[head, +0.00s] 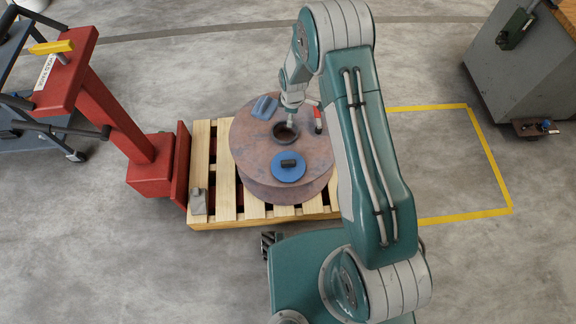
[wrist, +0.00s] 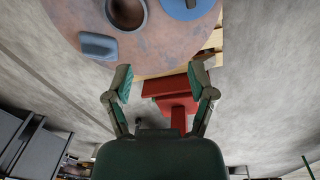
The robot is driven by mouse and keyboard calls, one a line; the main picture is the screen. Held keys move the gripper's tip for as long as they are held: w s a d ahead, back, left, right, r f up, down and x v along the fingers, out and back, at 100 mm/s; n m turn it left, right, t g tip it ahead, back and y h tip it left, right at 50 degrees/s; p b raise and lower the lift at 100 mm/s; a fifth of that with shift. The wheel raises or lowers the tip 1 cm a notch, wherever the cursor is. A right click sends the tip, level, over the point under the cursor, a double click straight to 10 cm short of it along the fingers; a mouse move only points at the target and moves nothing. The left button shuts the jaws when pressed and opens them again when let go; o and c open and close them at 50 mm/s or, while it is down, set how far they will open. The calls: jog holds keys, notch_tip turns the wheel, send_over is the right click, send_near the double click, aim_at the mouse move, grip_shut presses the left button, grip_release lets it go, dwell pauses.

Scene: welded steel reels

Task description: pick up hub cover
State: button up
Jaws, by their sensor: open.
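The hub cover appears to be the blue disc (head: 290,174) with a dark handle on top. It lies flat on the near part of the rusty reel's top face (head: 250,150). It also shows, partly cut off, at the top edge of the wrist view (wrist: 203,10). My gripper (wrist: 161,82) is open with nothing between its fingers in the wrist view. In the head view my arm's end is above the far part of the reel, apart from the disc; its fingers are hard to make out there.
The reel has a dark ringed hub hole (head: 286,137), a blue block (head: 264,107) and a red-and-black tool (head: 318,118) on top. It rests on a wooden pallet (head: 226,180). A red post (head: 118,115) stands left, a grey cabinet (head: 540,70) right. The yellow-marked floor is clear.

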aim_at(288, 161)
jog(key=s+f+n, duration=0.1)
jog(key=f, duration=0.5)
jog(key=s+f+n, duration=0.1)
jog(key=f, duration=0.6)
jog(key=s+a+f+n+g, duration=0.1)
jog(key=f, duration=0.5)
jog(key=shift+s+f, duration=0.25)
jog(key=shift+s, duration=0.05)
jog(key=shift+s+a+f, duration=0.1)
jog(key=shift+s+f, duration=0.05)
jog(key=shift+f, duration=1.5)
jog(key=shift+s+a+f, duration=0.1)
jog(key=shift+f, duration=1.5)
grip_shut()
